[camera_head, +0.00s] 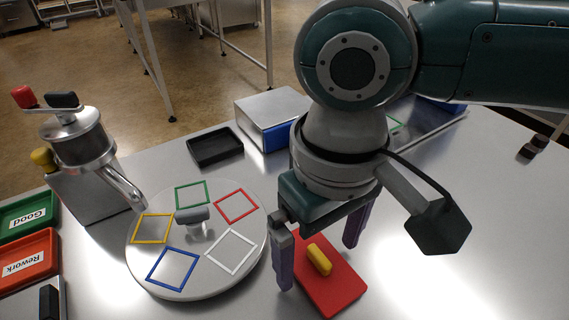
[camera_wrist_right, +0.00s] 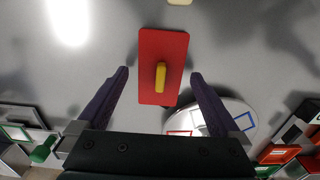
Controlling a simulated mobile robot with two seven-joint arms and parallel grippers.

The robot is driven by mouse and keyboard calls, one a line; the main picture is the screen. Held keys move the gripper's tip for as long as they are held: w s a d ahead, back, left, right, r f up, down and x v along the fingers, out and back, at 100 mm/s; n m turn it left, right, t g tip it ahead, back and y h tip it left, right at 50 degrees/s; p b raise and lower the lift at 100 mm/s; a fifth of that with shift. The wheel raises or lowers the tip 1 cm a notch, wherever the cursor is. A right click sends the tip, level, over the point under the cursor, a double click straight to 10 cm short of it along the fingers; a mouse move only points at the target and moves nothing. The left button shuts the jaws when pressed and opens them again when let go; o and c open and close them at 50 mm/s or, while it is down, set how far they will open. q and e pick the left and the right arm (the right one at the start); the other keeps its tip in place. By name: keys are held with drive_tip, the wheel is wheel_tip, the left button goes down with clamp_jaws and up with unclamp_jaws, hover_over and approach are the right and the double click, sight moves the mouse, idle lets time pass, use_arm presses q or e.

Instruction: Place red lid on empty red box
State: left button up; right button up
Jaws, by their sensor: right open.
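The red lid (camera_head: 337,287) is a flat red plate with a yellow handle (camera_head: 319,259), lying on the steel table at lower centre. It also shows in the right wrist view (camera_wrist_right: 163,52), with its yellow handle (camera_wrist_right: 160,77) between the finger lines. My right gripper (camera_head: 318,262) is open and empty, with one finger on each side of the handle in the picture. I cannot tell its exact height above the lid. No box clearly identifiable as the empty red box shows; a red tray labelled Rework (camera_head: 30,249) is at far left. My left gripper is not in view.
A round turntable (camera_head: 146,269) with coloured square outlines and a grey knob stands left of the lid. A black tray (camera_head: 215,147), a steel box (camera_head: 268,107), a metal crank device (camera_head: 85,150) and a green Good tray (camera_head: 28,212) surround it. Table right of the lid is clear.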

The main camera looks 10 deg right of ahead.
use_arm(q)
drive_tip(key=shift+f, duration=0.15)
use_arm(e)
drive_tip(key=shift+f, duration=0.6)
drive_tip(key=c, duration=1.4)
wheel_tip(320, 180, up, 20)
drive_tip(key=p, duration=0.5)
wheel_tip(320, 180, up, 23)
drive_tip(key=m+p, duration=0.4)
drive_tip(key=p, duration=1)
hover_over(320, 254)
drive_tip(key=w+d, duration=0.1)
drive_tip(key=d, duration=0.7)
use_arm(q)
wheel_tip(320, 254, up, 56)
drive_tip(key=p, duration=3.7)
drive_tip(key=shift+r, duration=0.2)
use_arm(e)
drive_tip(key=s+r, duration=0.1)
drive_tip(key=r, duration=1)
drive_tip(key=s+r, duration=0.2)
drive_tip(key=r, duration=1)
drive_tip(key=s+r, duration=0.2)
drive_tip(key=r, duration=0.9)
drive_tip(key=shift+s+r, duration=0.25)
drive_tip(key=shift+r, duration=0.15)
